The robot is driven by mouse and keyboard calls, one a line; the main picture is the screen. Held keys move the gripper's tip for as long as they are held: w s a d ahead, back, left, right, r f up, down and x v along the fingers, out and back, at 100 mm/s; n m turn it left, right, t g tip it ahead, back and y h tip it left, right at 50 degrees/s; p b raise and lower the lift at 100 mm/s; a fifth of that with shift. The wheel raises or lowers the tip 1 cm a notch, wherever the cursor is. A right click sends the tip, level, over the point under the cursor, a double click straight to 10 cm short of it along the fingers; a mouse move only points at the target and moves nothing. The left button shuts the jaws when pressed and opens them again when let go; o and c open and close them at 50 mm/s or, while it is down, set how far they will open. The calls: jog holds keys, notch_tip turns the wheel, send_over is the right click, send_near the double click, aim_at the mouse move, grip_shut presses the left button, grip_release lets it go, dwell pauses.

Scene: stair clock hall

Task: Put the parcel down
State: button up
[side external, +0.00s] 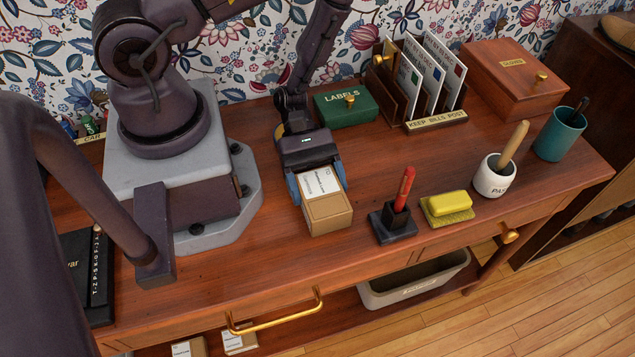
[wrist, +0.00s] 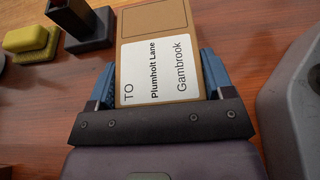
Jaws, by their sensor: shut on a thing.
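The parcel (side external: 328,213) is a small brown cardboard box with a white label on top. In the wrist view the parcel (wrist: 151,24) shows the label text "TO Plumholt Lane Gambrook". My gripper (side external: 318,183) is shut on the parcel, with its blue fingers on either side of it; the gripper also shows in the wrist view (wrist: 158,85). The parcel is at or just above the desk top (side external: 270,265); I cannot tell whether its underside touches the wood.
A green labels box (side external: 346,108) and a letter rack (side external: 422,95) stand behind. A white paste pot (side external: 493,178) is farther right. Bare wood lies in front of the parcel.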

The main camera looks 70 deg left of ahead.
jog(key=o, duration=1)
jog(key=shift+o, duration=0.2)
jog(key=v, duration=1.2)
jog(key=d+r+m+t+y, duration=0.2)
jog(key=r+m+y, duration=0.4)
jog(key=r, duration=0.9)
jog(key=d+r+m+t+y, duration=0.2)
jog(key=r+m+y, duration=0.5)
jog(key=r+m, duration=0.5)
notch_tip(320, 180, up, 3)
jog(key=shift+s+f+t+y, duration=0.15)
jog(key=shift+s+t+y, duration=0.25)
jog(key=shift+t, duration=0.4)
jog(key=shift+d, duration=0.1)
